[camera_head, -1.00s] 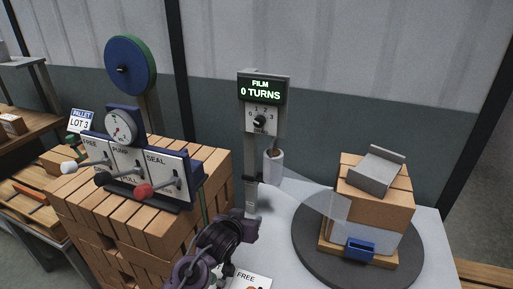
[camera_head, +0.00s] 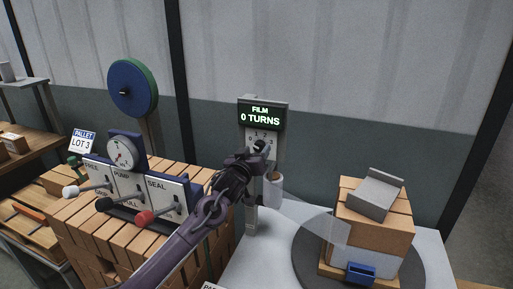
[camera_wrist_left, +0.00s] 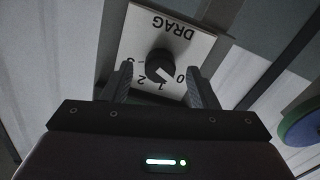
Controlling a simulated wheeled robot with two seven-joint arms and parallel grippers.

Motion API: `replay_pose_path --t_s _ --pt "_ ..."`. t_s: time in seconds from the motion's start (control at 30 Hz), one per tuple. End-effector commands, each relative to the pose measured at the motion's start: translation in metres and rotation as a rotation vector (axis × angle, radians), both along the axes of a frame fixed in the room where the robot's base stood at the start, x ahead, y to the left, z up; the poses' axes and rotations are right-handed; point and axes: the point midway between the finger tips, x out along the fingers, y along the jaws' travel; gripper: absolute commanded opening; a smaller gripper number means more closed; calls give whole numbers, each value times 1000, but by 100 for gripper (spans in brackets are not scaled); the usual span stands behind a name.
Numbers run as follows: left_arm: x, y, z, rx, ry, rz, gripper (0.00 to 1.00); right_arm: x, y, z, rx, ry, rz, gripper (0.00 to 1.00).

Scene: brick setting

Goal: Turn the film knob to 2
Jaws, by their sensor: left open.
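The film post's display (camera_head: 261,116) is lit and reads FILM, 0 TURNS. Below it is a pale panel with a dark round knob (camera_head: 260,146), partly covered by my left gripper (camera_head: 252,157). In the left wrist view the knob (camera_wrist_left: 160,65) appears on an upside-down panel (camera_wrist_left: 168,38) marked DRAG, with several numbers around it. Its white pointer mark lies on the side of the 0 and 1; the exact setting is hard to tell. My left gripper (camera_wrist_left: 160,72) is open, with one finger on each side of the knob; contact is not visible. My right gripper is out of view.
A lever panel (camera_head: 138,190) with a gauge (camera_head: 122,152) stands left on stacked bricks (camera_head: 100,235). A film roll (camera_head: 273,187) hangs right of the post. A dark turntable (camera_head: 308,255) carries bricks partly wrapped in film.

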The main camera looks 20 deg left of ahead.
Motion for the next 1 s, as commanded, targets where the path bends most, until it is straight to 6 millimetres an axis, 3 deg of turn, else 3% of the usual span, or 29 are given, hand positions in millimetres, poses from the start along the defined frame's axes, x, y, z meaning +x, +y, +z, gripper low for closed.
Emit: replay_pose_path --t_s 0.2,0.47,0.8,1.0 --pt "12 0 1 1 -1 0 53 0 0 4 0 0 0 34" --pt "12 0 0 1 0 0 53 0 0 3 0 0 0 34" --pt "12 0 0 1 0 0 9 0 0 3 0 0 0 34" --pt "12 0 0 13 0 0 9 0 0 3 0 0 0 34"
